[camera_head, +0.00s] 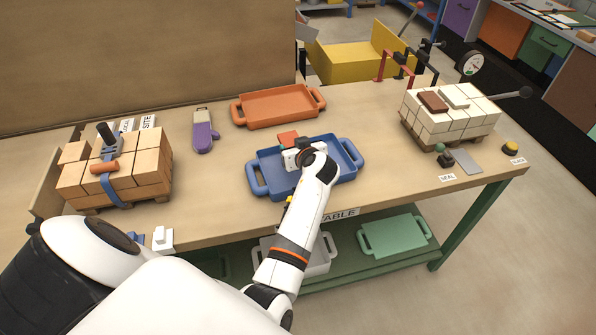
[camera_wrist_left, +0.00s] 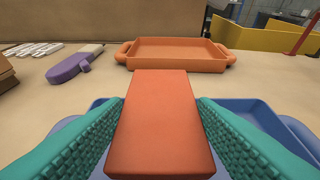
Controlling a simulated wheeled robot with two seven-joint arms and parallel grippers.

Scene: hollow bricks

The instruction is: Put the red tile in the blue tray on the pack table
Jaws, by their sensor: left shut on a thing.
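The red tile (camera_wrist_left: 160,125) is a flat orange-red block. In the left wrist view it lies between the two teal fingers of my left gripper (camera_wrist_left: 160,130), which is shut on it. In the head view only a part of the tile (camera_head: 288,138) shows past my left gripper (camera_head: 297,156). The blue tray (camera_head: 262,187) lies on the pack table (camera_head: 215,225), below the gripper and the tile. I cannot tell whether the tile touches the tray floor. My right gripper is not in view.
An orange tray (camera_head: 240,117) lies behind the blue tray. A purple and grey item (camera_head: 203,138) lies to the left. Strapped tan bricks (camera_head: 150,165) stand at far left, and pale bricks (camera_head: 450,122) at right. A green tray (camera_head: 400,235) is on the lower shelf.

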